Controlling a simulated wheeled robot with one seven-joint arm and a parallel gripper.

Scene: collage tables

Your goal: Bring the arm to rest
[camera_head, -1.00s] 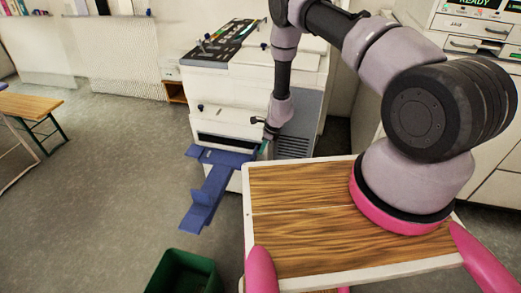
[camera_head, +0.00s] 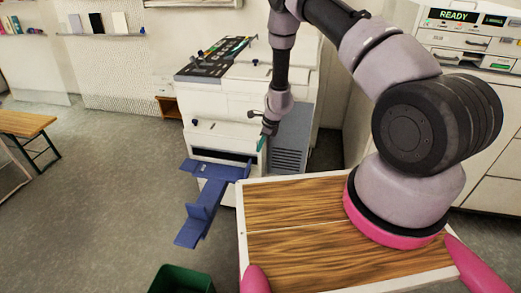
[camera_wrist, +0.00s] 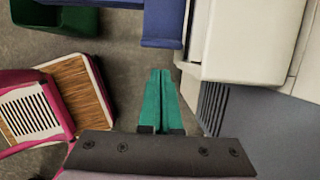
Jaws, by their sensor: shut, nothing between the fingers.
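My gripper (camera_head: 262,143) has teal fingers and hangs in front of the white machine in the head view, just above the right end of the blue tray. In the wrist view, my gripper (camera_wrist: 160,75) shows its two teal fingers side by side, shut, with nothing between them. My grey arm reaches forward from its pink-ringed base and bends down to the gripper.
The white machine (camera_head: 212,108) has a blue tray (camera_head: 205,203) jutting from its front. A green bin (camera_head: 182,281) stands on the floor at bottom. A small wooden table (camera_head: 22,124) is at left. A cabinet with a READY display (camera_head: 458,15) is at right. Floor at left is clear.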

